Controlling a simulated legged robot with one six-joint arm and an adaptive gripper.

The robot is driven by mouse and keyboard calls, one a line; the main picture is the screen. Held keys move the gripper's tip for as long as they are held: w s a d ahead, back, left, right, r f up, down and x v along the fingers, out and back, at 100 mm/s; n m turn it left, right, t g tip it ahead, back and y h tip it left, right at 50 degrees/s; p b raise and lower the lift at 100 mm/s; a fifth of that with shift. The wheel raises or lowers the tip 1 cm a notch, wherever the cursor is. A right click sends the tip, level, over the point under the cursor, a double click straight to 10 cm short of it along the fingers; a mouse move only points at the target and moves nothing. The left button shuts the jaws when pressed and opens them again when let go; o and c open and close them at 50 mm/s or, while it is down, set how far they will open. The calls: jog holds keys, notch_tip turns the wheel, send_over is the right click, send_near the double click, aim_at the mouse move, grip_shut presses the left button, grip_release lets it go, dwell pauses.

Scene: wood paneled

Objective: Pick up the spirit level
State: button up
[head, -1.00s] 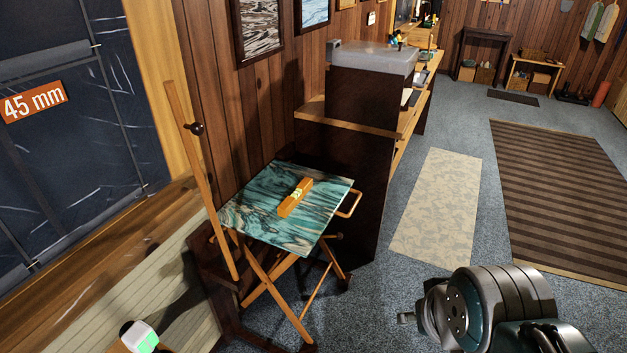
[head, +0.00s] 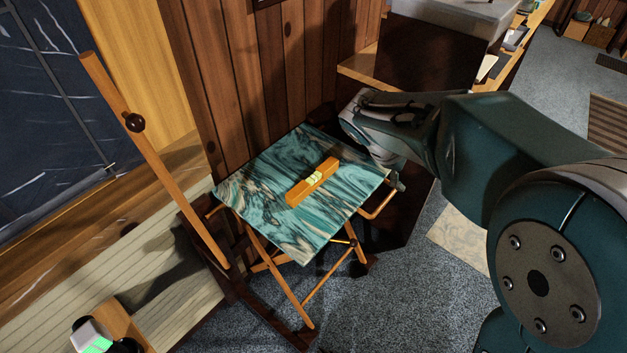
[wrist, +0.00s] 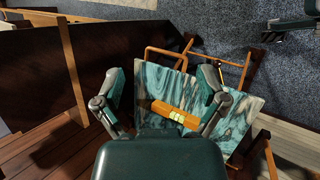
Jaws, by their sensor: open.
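The spirit level (head: 313,181) is an orange bar with a pale yellow-green vial section at its middle. It lies flat on a small folding table with a teal marbled top (head: 262,195). In the wrist view the level (wrist: 174,115) lies crosswise in the gap between the fingers. My gripper (wrist: 160,100) is open and empty, with its two fingers spread on either side over the tabletop. In the head view my arm reaches in from the right, and the gripper end is by the table's right edge; the fingers are mostly hidden there.
A slanted wooden pole (head: 155,160) with a dark knob rises at the table's left. The wood-paneled wall (head: 240,75) stands close behind. A dark cabinet (head: 430,55) with a wooden ledge is behind my arm. Grey carpet (head: 405,290) is open in front.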

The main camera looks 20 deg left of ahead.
jog(key=w+a+f+n+t, duration=0.1)
jog(key=w+a+f+n, duration=0.3)
jog(key=a+f, duration=0.15)
jog(key=n+t, duration=0.7)
jog(key=n, duration=0.6)
send_near(290, 196)
jog(key=x, duration=0.5)
jog(key=shift+w+d, duration=0.15)
jog(key=shift+d, duration=0.15)
jog(key=shift+w+f, duration=0.1)
jog(key=shift+f, duration=0.15)
jog(key=x, duration=0.7)
jog(key=shift+w+a+r, duration=0.1)
jog(key=shift+w+a, duration=0.1)
grip_shut()
